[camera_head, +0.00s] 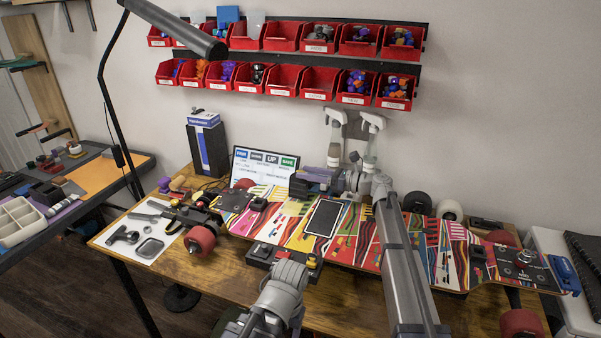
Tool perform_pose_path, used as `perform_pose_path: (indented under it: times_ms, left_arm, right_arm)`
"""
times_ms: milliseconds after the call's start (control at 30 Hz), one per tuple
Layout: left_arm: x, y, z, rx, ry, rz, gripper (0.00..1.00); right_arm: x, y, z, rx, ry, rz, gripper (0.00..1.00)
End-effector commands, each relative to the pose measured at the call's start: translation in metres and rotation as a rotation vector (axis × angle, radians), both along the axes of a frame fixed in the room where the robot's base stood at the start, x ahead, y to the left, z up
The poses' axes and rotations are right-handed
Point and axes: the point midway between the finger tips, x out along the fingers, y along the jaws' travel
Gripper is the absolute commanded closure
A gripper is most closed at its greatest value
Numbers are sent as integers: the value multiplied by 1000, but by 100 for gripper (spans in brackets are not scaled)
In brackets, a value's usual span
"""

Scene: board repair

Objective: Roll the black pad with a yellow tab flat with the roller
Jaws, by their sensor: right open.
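A black rectangular pad (324,218) with a pale edge lies on the colourful skateboard deck (290,232), left of my right forearm. I cannot make out a yellow tab on it. My right gripper (318,181) is behind the pad, above the far edge of the deck, pointing left. It is open, and its fingers are small and hard to tell from the clutter. I cannot identify the roller with certainty.
A T-shaped tool (123,235) lies on a white mat (148,257) at left. A screen (262,168) and a blue-black box (208,145) stand behind. Red bins (302,82) hang on the wall.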

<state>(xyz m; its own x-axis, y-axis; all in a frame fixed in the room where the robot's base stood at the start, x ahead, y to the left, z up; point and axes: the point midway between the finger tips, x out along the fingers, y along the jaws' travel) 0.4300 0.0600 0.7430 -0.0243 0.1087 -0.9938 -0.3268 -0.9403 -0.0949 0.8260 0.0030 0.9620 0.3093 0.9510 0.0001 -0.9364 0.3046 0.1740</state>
Motion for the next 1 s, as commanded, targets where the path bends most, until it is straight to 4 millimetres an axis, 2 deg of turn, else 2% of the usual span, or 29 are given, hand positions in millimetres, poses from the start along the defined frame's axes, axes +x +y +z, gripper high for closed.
perform_pose_path:
  times_ms: [200, 567, 1000]
  left_arm:
    - [0, 0, 0, 0, 0, 0, 35]
    - [0, 0, 0, 0, 0, 0, 35]
    - [0, 0, 0, 0, 0, 0, 35]
  right_arm:
    - [7, 22, 0, 0, 0, 1, 40]
    - [8, 26, 0, 0, 0, 0, 40]
    - [8, 25, 0, 0, 0, -1, 88]
